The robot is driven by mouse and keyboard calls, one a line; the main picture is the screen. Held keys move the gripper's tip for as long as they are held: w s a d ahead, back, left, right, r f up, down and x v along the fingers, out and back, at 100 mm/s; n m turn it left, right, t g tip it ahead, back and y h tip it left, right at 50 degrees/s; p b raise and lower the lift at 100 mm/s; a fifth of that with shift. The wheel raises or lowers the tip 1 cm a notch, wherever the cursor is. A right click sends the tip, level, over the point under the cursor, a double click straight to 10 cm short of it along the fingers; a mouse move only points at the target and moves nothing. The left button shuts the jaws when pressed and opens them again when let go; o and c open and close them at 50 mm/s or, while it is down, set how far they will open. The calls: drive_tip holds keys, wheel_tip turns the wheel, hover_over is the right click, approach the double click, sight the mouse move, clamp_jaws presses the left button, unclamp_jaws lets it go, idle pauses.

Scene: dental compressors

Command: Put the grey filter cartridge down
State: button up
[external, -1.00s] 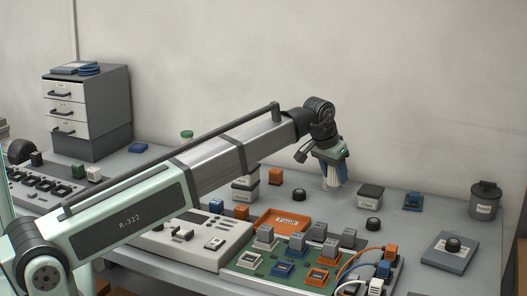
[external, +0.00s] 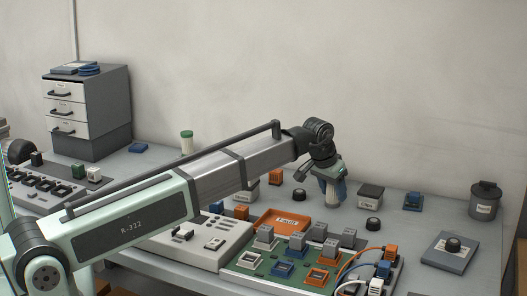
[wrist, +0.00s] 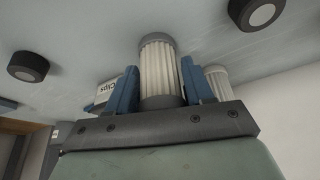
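The grey filter cartridge (wrist: 161,72) has a pale pleated body and grey ends. In the wrist view it stands between the two blue fingers of my gripper (wrist: 160,88), which are closed against its sides. In the external view my gripper (external: 332,188) points down over the back middle of the bench, with the cartridge mostly hidden between the fingers. The cartridge looks upright and its lower end is at or very close to the bench top; I cannot tell whether it touches.
A lidded box (external: 370,196) and black knobs (external: 373,224) (external: 299,198) stand around my gripper. The orange tray (external: 283,221) and green board (external: 262,262) lie in front. Another pale ribbed cylinder (wrist: 219,84) shows in the wrist view. A green-capped cylinder (external: 187,145) stands further left.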

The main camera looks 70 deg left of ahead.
drive_tip(key=o, duration=0.4)
drive_tip(key=shift+c, duration=0.2)
drive_tip(key=shift+r, duration=0.1)
drive_tip(key=v, duration=1.2)
